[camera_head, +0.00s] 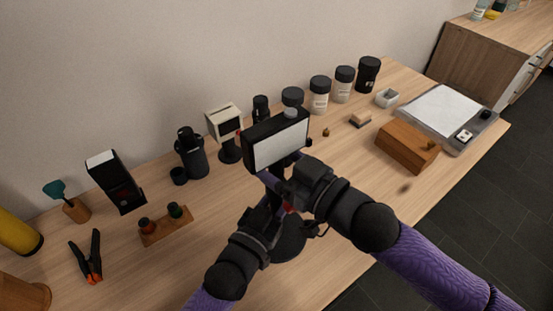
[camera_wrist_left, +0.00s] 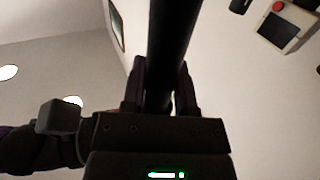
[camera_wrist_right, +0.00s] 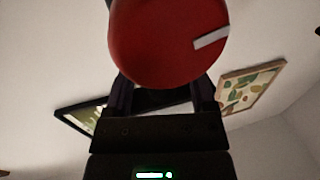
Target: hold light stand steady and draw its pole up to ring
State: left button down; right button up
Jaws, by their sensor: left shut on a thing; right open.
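The light stand has a lamp panel (camera_head: 280,143) with a white front and a round dark base (camera_head: 290,243) on the table. My left gripper (camera_head: 272,196) is shut on the stand's dark pole, which runs between its fingers in the left wrist view (camera_wrist_left: 171,50). My right gripper (camera_head: 285,184) is open beside the pole, just below the lamp. In the right wrist view, a round red knob (camera_wrist_right: 165,45) with a white mark is close ahead of its parted fingers (camera_wrist_right: 162,95). My arms hide most of the pole in the head view, and I cannot make out the ring.
Behind the stand are a small beige-framed device (camera_head: 225,122), a black grinder-like pot (camera_head: 191,155) and several lidded jars.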

grip_shut()
dwell(0.3)
dwell(1.1)
